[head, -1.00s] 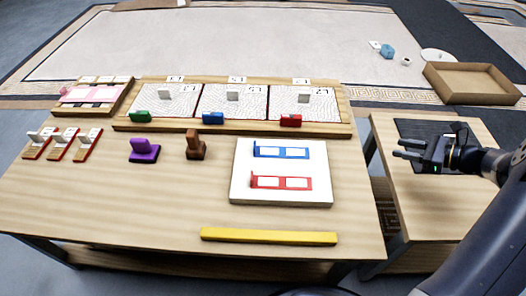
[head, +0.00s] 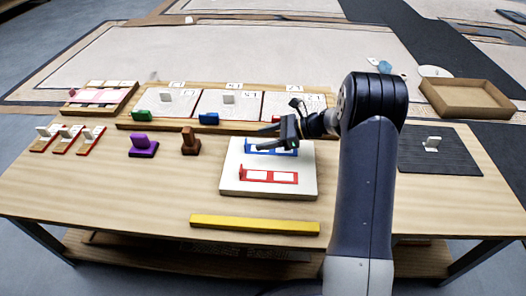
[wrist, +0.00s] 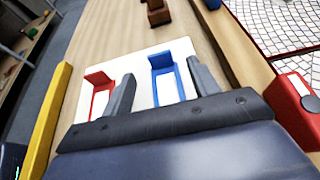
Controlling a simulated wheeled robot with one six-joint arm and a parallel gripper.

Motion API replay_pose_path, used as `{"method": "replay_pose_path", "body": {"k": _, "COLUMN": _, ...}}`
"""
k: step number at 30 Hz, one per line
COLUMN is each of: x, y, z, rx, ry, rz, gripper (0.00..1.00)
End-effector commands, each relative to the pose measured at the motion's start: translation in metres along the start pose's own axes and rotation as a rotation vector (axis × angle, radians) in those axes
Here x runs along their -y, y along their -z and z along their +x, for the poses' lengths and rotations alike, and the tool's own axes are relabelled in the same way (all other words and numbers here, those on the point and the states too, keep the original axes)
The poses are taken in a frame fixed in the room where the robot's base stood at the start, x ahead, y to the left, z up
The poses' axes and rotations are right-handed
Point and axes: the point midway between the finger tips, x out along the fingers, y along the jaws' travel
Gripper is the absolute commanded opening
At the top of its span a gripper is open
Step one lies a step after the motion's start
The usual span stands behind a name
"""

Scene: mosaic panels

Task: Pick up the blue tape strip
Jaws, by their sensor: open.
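The blue tape strip (head: 285,153) is a blue frame with white windows and a raised end tab. It lies on the white board (head: 230,180), behind a similar red strip (head: 270,176). My gripper (head: 263,140) is open and empty over the back of the board, hiding part of the blue strip. In the wrist view the blue strip (wrist: 164,62) shows between the spread fingers of my gripper (wrist: 160,72), nearer the right one. The red strip (wrist: 98,80) shows left of the left finger. I cannot tell the exact height above the strip.
A yellow bar (head: 254,225) lies along the front of the table. A brown stamp-like block (head: 190,142) and a purple one (head: 143,147) stand left of the board. Behind is a wooden panel tray (head: 150,126) with coloured blocks along its front. The table's front left is clear.

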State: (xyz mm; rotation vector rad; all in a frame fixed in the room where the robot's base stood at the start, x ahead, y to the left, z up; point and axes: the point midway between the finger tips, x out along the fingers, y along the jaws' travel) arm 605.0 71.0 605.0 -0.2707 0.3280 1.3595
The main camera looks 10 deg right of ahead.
Motion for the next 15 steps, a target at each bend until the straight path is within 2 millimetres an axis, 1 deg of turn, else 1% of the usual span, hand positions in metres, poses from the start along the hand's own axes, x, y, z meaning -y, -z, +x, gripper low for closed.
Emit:
{"method": "replay_pose_path", "body": {"k": 5, "x": 0.0, "y": 0.005, "z": 0.014, "rx": -0.001, "ry": -0.001, "rz": 0.0, "gripper": 0.57}}
{"method": "replay_pose_path", "body": {"k": 10, "x": 0.001, "y": 0.014, "z": 0.039, "rx": 0.0, "ry": -0.002, "rz": -0.001, "gripper": 0.57}}
{"method": "replay_pose_path", "body": {"k": 12, "x": 0.001, "y": 0.012, "z": 0.049, "rx": 0.0, "ry": -0.003, "rz": -0.001, "gripper": 0.57}}
{"method": "replay_pose_path", "body": {"k": 15, "x": 0.001, "y": 0.01, "z": 0.055, "rx": -0.001, "ry": 0.0, "rz": 0.0, "gripper": 0.57}}
